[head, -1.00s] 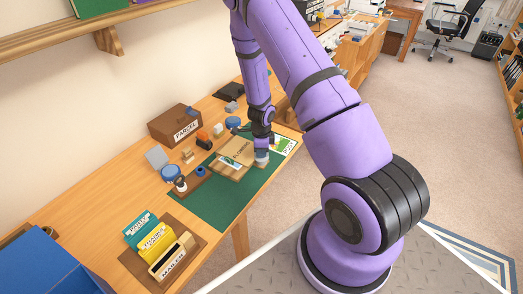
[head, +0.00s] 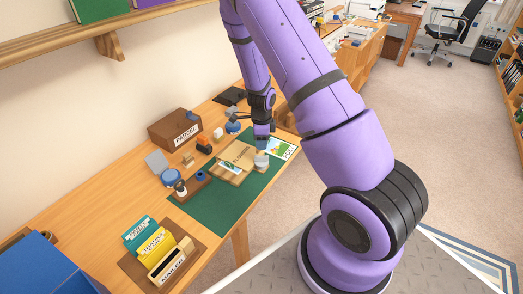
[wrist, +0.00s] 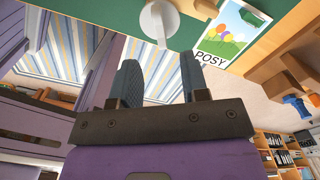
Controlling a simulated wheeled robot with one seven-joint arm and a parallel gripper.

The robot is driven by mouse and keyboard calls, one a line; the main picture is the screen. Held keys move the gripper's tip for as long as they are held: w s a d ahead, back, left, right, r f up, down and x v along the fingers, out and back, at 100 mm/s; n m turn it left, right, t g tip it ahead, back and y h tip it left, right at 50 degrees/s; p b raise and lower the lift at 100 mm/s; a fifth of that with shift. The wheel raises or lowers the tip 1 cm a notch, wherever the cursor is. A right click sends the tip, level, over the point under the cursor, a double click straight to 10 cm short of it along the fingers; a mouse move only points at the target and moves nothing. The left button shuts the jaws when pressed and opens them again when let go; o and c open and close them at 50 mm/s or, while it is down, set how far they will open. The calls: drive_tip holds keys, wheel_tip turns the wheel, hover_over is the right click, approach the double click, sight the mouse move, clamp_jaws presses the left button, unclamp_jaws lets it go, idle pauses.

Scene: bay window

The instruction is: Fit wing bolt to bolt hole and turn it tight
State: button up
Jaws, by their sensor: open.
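A pale grey round piece (head: 261,160) sits at the right edge of a wooden board with lettering (head: 236,158) on the green mat. In the wrist view a pale rounded piece with a narrow stem (wrist: 158,20) shows at the top against the green mat. I cannot tell surely whether it is the wing bolt, and no bolt hole can be made out. My gripper (head: 262,144) is just above and behind the round piece. The wrist view shows its two blue-grey fingers (wrist: 160,65) spread, with nothing between them.
A POSY picture card (head: 281,147) lies right of the board. A brown PARCEL box (head: 174,128), a blue round item (head: 171,177) and small blocks stand along the back and left. A card holder (head: 170,262) is at the near left. The mat's front part (head: 215,208) is clear.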

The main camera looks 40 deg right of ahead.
sight(261, 156)
drive_tip(key=shift+r, duration=1.5)
